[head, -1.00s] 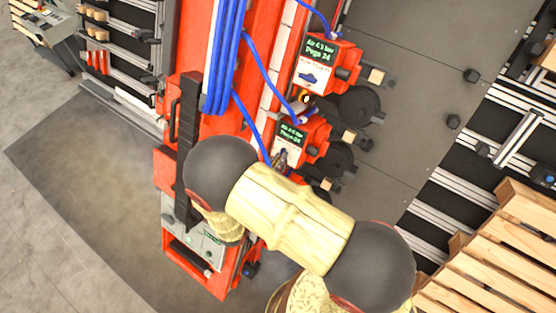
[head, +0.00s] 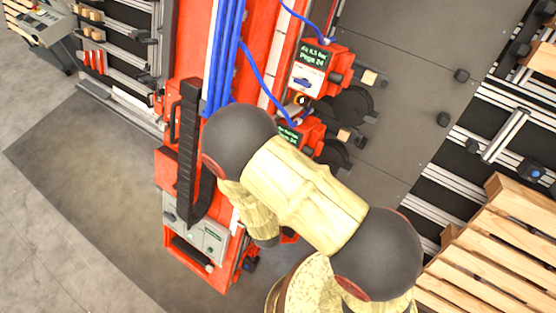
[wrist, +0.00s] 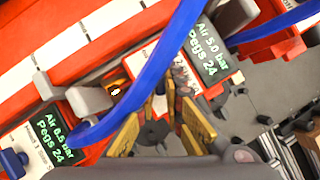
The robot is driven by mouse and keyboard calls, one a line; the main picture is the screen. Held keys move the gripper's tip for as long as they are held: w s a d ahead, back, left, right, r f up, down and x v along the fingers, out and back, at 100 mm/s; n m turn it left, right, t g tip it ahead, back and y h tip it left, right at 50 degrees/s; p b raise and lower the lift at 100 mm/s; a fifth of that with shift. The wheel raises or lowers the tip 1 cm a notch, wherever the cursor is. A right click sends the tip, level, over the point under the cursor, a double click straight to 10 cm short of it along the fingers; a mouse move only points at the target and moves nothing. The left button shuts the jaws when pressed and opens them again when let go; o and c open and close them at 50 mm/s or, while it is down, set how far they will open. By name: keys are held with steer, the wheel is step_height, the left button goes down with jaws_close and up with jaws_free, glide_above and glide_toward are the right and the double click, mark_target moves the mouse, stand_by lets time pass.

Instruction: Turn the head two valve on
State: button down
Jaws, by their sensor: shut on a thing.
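Two red peg heads stand on the gantry column. The upper head (head: 322,72) shows "Air 6.5 bar, Pegs 24" in the head view. The lower head (head: 311,133) is partly behind my arm; its display (wrist: 210,52) shows "Air 5.0 bar, Pegs 24" in the wrist view. My gripper (wrist: 170,98) has gold fingers and reaches the lower head beside that display. It is shut on a small part there, seemingly the valve handle, mostly hidden by the fingers and a blue hose. My gripper is hidden in the head view.
Blue hoses (wrist: 165,65) loop close in front of my gripper. A black cable chain (head: 188,150) stands left of my arm. Wooden pallets (head: 490,245) are at the right. Grey floor (head: 90,190) is clear at the left.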

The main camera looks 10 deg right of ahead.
steer(key=n, duration=0.2)
steer(key=n+g+y, duration=0.1)
steer(key=n, duration=0.2)
steer(key=shift+w+d+r+n+g+y, duration=0.1)
steer(key=shift+r+n+g+y, duration=0.2)
steer(key=shift+n+g+y, duration=0.1)
stand_by(0.3)
steer(key=c, duration=1.9)
jaws_free()
steer(key=v, duration=1.2)
steer(key=shift+r, duration=0.1)
